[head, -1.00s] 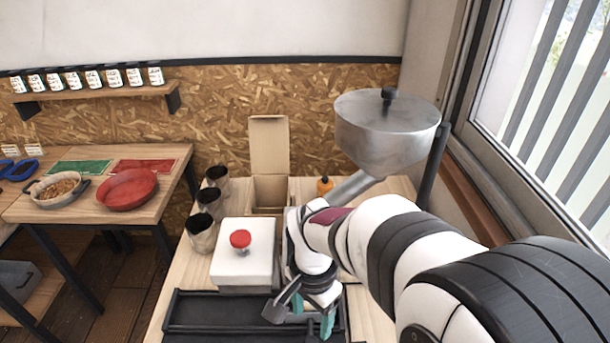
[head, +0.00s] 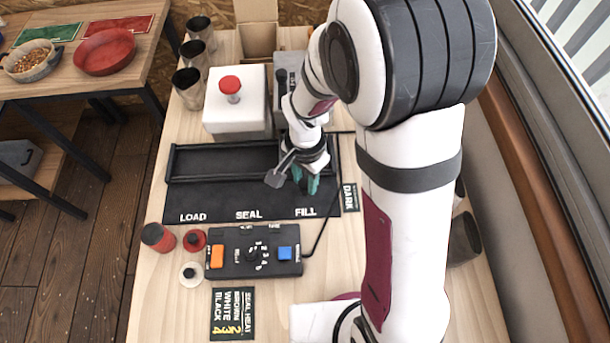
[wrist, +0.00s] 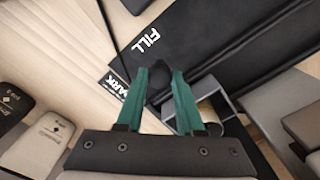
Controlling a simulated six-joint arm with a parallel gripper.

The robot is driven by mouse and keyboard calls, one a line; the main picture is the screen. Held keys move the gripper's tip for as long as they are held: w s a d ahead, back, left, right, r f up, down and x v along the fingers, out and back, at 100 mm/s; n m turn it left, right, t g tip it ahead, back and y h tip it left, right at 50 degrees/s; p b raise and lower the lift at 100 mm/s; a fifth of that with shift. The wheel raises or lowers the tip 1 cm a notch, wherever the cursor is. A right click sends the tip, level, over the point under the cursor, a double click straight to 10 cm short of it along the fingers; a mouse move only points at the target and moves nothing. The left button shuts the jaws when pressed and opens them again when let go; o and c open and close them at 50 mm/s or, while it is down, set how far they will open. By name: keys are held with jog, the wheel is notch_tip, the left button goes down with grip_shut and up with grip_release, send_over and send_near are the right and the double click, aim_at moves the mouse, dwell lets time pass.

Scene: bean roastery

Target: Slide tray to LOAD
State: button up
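The black sealer track (head: 235,187) carries the labels LOAD, SEAL and FILL from left to right along its front edge. My gripper (head: 306,180) is low over the FILL end, its teal fingers pointing down. In the wrist view, a small dark knob (wrist: 159,74) lies between the fingertips (wrist: 159,78), which are apart by about its width. I cannot tell whether they press on it. The tray itself is mostly hidden by my gripper; a grey bracket (wrist: 198,92) with a pale round part shows beside the right finger. The LOAD end of the track is empty.
A white box with a red button (head: 230,85) stands behind the track. In front is a black control panel (head: 253,252) with an orange and a blue button. Dark cups (head: 188,85) stand at back left. A DARK card (head: 350,197) lies right of FILL.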

grip_shut()
dwell(1.0)
